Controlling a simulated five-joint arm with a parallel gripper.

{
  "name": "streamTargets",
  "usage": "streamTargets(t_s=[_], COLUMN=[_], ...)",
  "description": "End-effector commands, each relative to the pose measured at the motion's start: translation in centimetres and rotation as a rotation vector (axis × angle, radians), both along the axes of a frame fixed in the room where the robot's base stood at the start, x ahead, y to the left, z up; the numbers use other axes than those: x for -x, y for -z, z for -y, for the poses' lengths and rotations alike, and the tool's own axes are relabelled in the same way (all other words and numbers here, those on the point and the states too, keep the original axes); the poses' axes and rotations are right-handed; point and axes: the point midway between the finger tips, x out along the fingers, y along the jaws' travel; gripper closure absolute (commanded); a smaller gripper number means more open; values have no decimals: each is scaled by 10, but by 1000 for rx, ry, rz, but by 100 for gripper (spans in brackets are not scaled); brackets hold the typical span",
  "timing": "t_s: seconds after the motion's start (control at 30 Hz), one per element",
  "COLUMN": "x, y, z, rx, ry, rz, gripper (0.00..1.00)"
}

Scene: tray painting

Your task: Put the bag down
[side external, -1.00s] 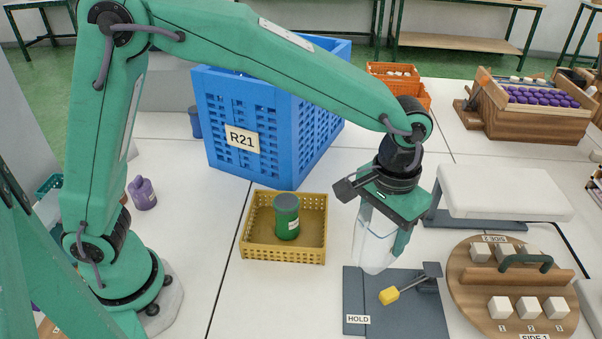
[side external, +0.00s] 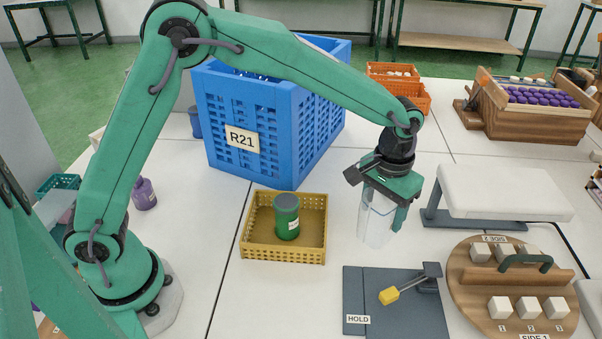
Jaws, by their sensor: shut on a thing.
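My gripper (side external: 385,200) is at the centre right, pointing down, and is shut on a clear, see-through bag (side external: 376,226). The bag hangs upright below the jaws, just behind the grey HOLD plate (side external: 362,290) and to the right of the yellow basket. Whether its bottom touches the white table I cannot tell. Part of the bag's top is hidden by the gripper.
The yellow basket (side external: 255,255) holds a green jar (side external: 287,217). A yellow-headed tool (side external: 389,296) lies on the HOLD plate. A white padded rest (side external: 505,192) and a round wooden board (side external: 468,297) with white cubes stand right. The blue crate (side external: 222,165) stands behind left.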

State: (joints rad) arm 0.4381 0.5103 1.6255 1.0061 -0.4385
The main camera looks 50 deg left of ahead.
Motion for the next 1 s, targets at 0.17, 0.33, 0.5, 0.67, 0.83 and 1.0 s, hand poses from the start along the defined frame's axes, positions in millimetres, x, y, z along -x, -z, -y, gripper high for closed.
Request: streamTargets(t_s=[0.17,0.33,0.5,0.67,0.83,1.0], x=[-22,-34,-37,-37,-36,-36], y=[18,27,28,32,49,65], z=[-19,-28,-30,-29,-30,-29], rx=[-1,0,0,0,-1,0], ry=[-3,-1,0,1,0,0], rz=[-2,-1,1,0,-2,-1], gripper=[62,62,62,62,62,62])
